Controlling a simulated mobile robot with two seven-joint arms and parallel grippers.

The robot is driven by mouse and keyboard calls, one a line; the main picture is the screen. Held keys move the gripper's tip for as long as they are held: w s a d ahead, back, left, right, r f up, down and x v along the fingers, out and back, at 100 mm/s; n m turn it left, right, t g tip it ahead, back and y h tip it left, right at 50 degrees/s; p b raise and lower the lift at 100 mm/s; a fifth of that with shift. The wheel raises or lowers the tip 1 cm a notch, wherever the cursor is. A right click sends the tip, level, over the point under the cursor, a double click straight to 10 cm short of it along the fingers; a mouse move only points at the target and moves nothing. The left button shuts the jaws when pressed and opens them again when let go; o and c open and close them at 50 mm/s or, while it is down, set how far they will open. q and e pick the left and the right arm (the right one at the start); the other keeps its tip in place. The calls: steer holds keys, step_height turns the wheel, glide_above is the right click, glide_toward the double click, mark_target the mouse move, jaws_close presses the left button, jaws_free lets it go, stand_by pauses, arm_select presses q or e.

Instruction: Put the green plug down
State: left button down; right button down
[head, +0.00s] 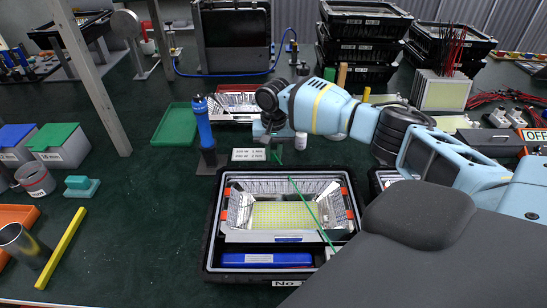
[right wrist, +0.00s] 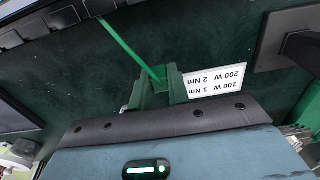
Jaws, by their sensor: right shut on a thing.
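My right gripper (head: 271,146) is shut on the green plug, just beyond the back edge of the open black case (head: 212,235). In the right wrist view the gripper (right wrist: 161,80) points down at the dark green mat, and the plug is mostly hidden between its fingers. A green cable (right wrist: 122,45) runs from the fingers toward the case. In the head view the green cable (head: 312,214) crosses over the floodlight housing (head: 235,236) in the case. I cannot tell whether the plug touches the mat. My left gripper is out of view.
A white torque card (head: 255,155) lies beside the right gripper. A blue-handled tool (head: 203,122) stands upright in a black holder to the left, near a green tray (head: 176,123). Another floodlight housing (head: 232,104) lies behind.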

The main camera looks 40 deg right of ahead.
mark_target(274, 152)
steer(key=shift+f, duration=0.95)
steer(key=shift+f, duration=0.15)
steer(key=c, duration=1.3)
jaws_free()
steer(key=shift+c, duration=0.2)
step_height(274, 152, up, 11)
steer(key=shift+f+p, duration=0.1)
steer(key=shift+p, duration=0.5)
steer(key=shift+o, duration=0.3)
steer(key=shift+r, duration=0.75)
